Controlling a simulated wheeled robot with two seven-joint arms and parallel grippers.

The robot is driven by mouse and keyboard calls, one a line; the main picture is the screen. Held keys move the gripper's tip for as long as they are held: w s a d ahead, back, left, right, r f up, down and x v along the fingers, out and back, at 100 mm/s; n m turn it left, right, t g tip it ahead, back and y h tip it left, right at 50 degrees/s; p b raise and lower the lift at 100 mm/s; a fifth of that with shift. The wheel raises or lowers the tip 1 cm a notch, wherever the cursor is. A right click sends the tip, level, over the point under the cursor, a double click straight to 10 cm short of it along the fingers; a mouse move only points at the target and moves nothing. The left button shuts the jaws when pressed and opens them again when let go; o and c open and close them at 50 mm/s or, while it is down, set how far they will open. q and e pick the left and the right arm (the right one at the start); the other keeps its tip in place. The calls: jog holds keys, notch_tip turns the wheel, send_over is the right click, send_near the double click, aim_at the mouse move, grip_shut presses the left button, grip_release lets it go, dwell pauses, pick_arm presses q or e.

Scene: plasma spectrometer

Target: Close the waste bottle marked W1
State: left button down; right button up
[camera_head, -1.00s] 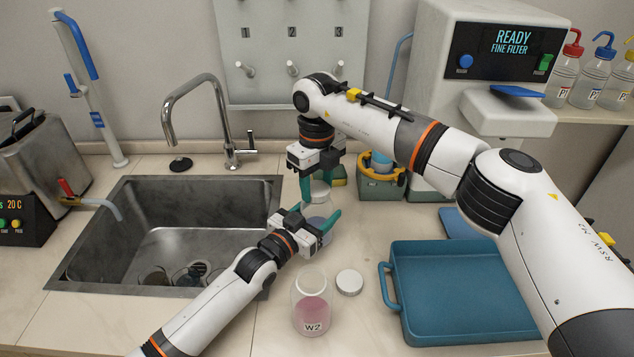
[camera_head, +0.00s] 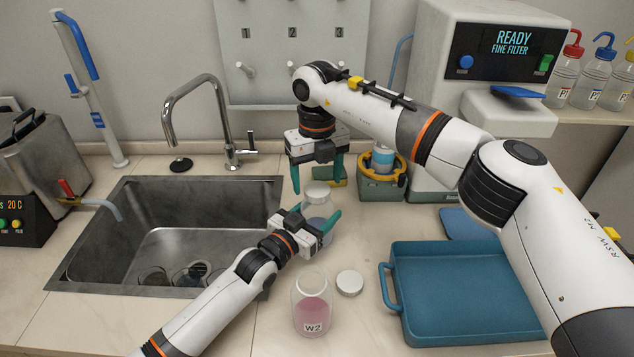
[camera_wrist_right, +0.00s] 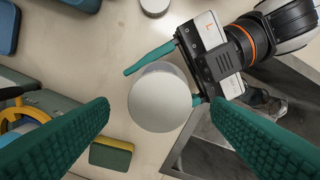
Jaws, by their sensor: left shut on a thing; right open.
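A clear bottle (camera_head: 318,207) stands on the counter right of the sink, with a white lid (camera_head: 317,188) over its mouth. Its label is hidden. My left gripper (camera_head: 318,230) is shut around the bottle's body. My right gripper (camera_head: 317,184) is open, just above the lid and pointing down. In the right wrist view, the round white lid (camera_wrist_right: 160,100) lies between the spread green fingers, apart from both. I cannot tell how tightly the lid sits. My left gripper (camera_wrist_right: 160,80) shows beside it.
An open bottle marked W2 (camera_head: 311,309) with pink liquid stands in front, beside a loose white lid (camera_head: 349,283). A blue tray (camera_head: 455,325) lies to the right. The sink (camera_head: 80,275) is left.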

notch_tip(320, 180, up, 10)
dwell(0.3)
pick_arm(q)
jog(key=shift+c, duration=1.2)
grip_release()
jog(key=b+v, duration=0.1)
jog(key=v, duration=1.1)
pick_arm(e)
jog(key=shift+f, duration=0.6)
